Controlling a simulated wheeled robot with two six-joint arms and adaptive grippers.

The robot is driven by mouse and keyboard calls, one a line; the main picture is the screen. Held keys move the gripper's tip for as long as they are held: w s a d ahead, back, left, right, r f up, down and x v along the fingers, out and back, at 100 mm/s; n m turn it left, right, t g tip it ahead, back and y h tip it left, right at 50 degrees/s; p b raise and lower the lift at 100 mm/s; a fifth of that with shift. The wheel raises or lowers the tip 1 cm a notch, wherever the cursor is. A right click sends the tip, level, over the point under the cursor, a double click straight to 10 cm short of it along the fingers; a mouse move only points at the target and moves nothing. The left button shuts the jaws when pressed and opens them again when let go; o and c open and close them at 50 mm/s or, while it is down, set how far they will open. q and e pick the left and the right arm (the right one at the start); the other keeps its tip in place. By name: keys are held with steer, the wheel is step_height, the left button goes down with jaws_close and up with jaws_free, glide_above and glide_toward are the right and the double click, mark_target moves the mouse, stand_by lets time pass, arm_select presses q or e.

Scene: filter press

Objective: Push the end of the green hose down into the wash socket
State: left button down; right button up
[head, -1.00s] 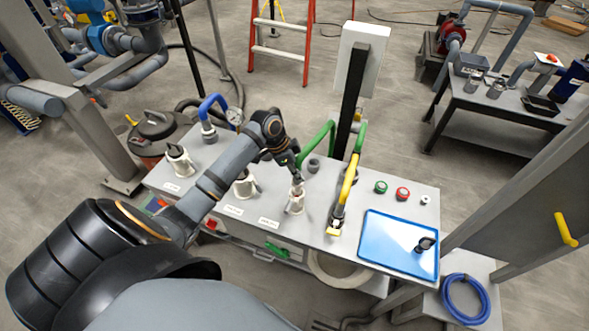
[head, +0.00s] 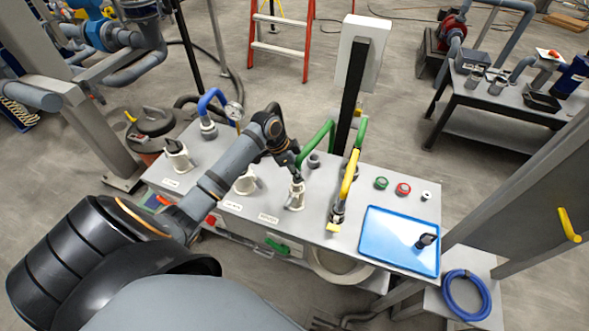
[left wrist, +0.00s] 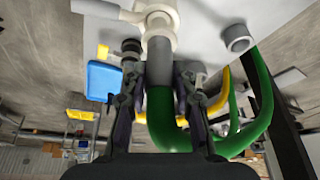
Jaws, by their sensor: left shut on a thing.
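My left gripper (head: 297,179) is shut on the grey end piece of the green hose, just above the rightmost white socket (head: 294,200) on the bench. In the left wrist view, the fingers (left wrist: 160,82) grip both sides of the grey hose end (left wrist: 159,55). Its tip meets the mouth of the white socket (left wrist: 158,12); how deep it sits I cannot tell. The green hose (head: 319,143) arches back to the right from the gripper and also shows in the left wrist view (left wrist: 165,120). The socket's label is too small to read. My right gripper is out of view.
Two more white sockets (head: 177,156) stand to the left. A grey ring fitting (head: 314,160) is behind the gripper. A dark post (head: 349,115) rises behind.

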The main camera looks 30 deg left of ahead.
arm_select(q)
steer(key=shift+f+b, duration=0.55)
steer(key=shift+f, duration=0.55)
steer(key=c, duration=1)
jaws_free()
steer(key=shift+r, duration=0.15)
steer(key=v, duration=1.2)
steer(key=shift+s, duration=0.1)
